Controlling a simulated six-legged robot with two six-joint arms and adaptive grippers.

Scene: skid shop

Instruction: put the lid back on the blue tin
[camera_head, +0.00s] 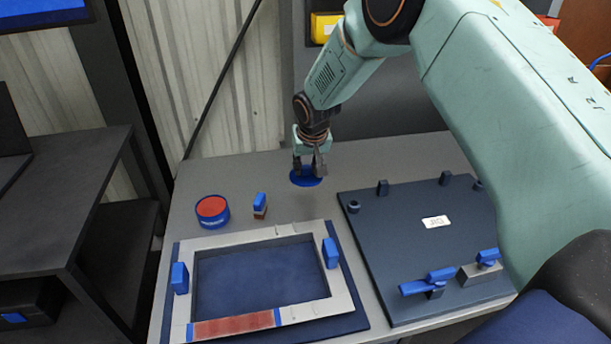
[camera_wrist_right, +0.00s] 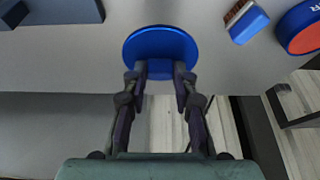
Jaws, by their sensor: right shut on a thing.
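The blue tin (camera_head: 212,221) stands at the table's back left, with a red round top face and no lid on it. It also shows at the upper right of the right wrist view (camera_wrist_right: 296,17). My right gripper (camera_head: 310,167) points down at the back middle of the table, to the right of the tin. It is shut on the round blue lid (camera_head: 306,182), whose disc lies beyond the fingertips in the right wrist view (camera_wrist_right: 160,42). I cannot tell whether the lid touches the table. My left gripper is not in view.
A small blue-handled brush (camera_head: 260,201) stands between tin and lid. A pale frame with blue clamps (camera_head: 340,285) lies in front. A dark fixture plate (camera_head: 400,220) with toggle clamps fills the right. The grey table (camera_head: 240,170) is bare behind the brush.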

